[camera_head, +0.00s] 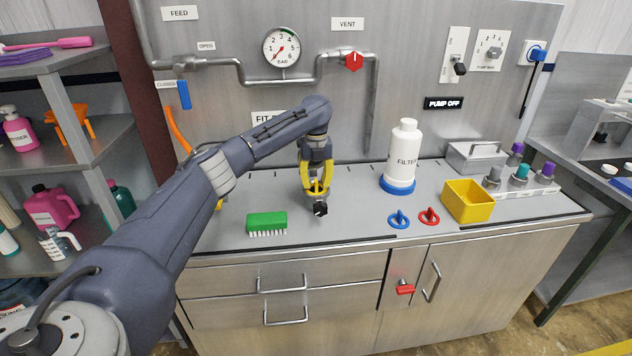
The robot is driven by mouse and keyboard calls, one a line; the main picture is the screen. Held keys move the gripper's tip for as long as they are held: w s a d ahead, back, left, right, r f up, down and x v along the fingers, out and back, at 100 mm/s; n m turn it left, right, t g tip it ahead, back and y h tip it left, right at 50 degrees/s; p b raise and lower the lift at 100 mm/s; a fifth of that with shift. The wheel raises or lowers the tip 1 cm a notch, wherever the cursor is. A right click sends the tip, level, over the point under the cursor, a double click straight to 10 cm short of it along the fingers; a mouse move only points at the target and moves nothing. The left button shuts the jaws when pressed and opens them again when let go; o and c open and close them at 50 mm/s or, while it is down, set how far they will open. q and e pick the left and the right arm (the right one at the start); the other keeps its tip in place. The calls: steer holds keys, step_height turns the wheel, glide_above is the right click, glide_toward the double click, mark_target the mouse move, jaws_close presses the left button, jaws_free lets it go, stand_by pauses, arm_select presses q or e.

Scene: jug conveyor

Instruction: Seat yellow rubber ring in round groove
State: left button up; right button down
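My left gripper (320,208) has yellow fingers and dark tips, and hangs over the middle of the grey counter (345,222). Its tips are drawn together low over the surface, and I see no ring between them. A small yellow piece (219,204) shows at the edge of my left forearm, mostly hidden; I cannot tell whether it is the yellow rubber ring. I cannot make out a round groove. My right gripper is out of view.
A green brush (267,223) lies left of the gripper. To the right are a white filter bottle (404,150) on a blue base, blue (399,220) and red (428,217) knobbed pieces, a yellow bin (468,201) and a rack of capped vials (520,184). The counter just right of the gripper is clear.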

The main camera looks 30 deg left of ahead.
mark_target(316, 180)
arm_select(q)
step_height(316, 180, up, 12)
stand_by(0.7)
